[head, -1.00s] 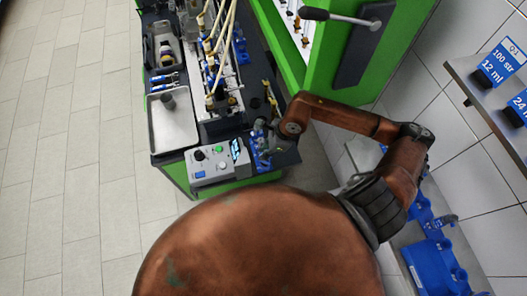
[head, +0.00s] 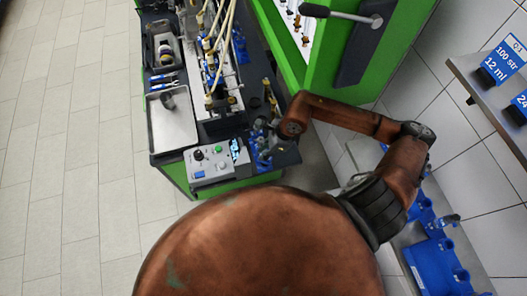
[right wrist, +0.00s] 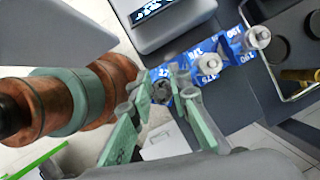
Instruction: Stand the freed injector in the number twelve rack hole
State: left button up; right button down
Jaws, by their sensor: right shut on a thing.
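The blue rack (head: 262,154) stands at the near right corner of the bench, to the right of the control box. In the right wrist view the rack (right wrist: 233,45) has white number labels, and two grey-topped injectors (right wrist: 258,38) stand in it. My right gripper (right wrist: 162,80) is shut on the injector (right wrist: 160,92), a dark, small shape between the green finger pads at the rack's left end. The fingers hide most of it, so I cannot tell if it is in a hole or just above. In the head view my right gripper (head: 266,127) is over the rack. My left gripper is out of view.
The control box (head: 210,164) is close to the rack's left side. A metal tray (head: 172,122) lies beyond it. The green machine frame (head: 335,60) with a lever rises to the right. Blue racks (head: 437,265) sit on a lower surface at right.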

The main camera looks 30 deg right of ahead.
jog(key=shift+f+b, duration=0.3)
jog(key=c, duration=2.1)
grip_release()
jog(key=p+v, duration=0.5)
jog(key=v, duration=0.6)
